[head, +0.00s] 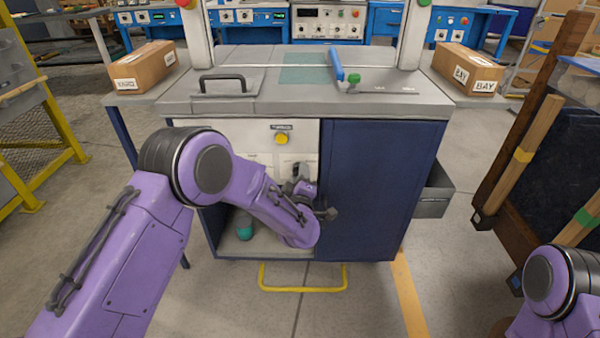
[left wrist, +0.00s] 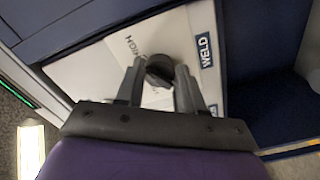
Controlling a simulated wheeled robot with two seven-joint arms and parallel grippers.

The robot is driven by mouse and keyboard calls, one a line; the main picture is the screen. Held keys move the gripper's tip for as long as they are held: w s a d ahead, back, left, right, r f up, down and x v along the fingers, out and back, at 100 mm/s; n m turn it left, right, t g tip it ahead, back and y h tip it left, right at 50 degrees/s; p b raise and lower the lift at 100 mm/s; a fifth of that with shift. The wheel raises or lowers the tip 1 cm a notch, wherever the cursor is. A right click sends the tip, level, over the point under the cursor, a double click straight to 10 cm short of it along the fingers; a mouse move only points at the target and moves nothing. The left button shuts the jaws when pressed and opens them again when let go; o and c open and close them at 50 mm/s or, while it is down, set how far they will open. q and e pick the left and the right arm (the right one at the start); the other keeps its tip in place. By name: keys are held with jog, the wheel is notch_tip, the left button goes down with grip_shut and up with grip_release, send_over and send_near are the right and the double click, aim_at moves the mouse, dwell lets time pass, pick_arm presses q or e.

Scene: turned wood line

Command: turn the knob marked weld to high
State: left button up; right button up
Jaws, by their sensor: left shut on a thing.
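The weld knob (left wrist: 160,68) is a dark round knob on a white panel, next to a blue WELD label (left wrist: 205,49) in the left wrist view. The word HIGH is printed on the panel near it. My left gripper (left wrist: 160,75) has its two fingers on either side of the knob and is shut on it. In the head view my left gripper (head: 300,180) is at the white front panel (head: 255,158) of the workbench, and my arm hides the knob there. My right gripper is out of view; only part of my right arm shows at the lower right.
A yellow knob (head: 281,138) sits higher on the panel. A blue door (head: 375,180) is right of the panel, and a grey drawer (head: 433,195) stands open beyond it. A teal object (head: 244,227) stands in the lower compartment. A yellow bar (head: 303,290) projects near the floor.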

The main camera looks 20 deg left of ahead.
pick_arm(q)
jog(key=shift+f+m, duration=0.1)
jog(key=shift+m, duration=0.3)
jog(key=o, duration=1)
jog(key=shift+o, duration=0.2)
jog(key=p+v, duration=0.2)
jog(key=v, duration=0.8)
jog(key=shift+s, duration=0.3)
jog(key=shift+d, duration=0.1)
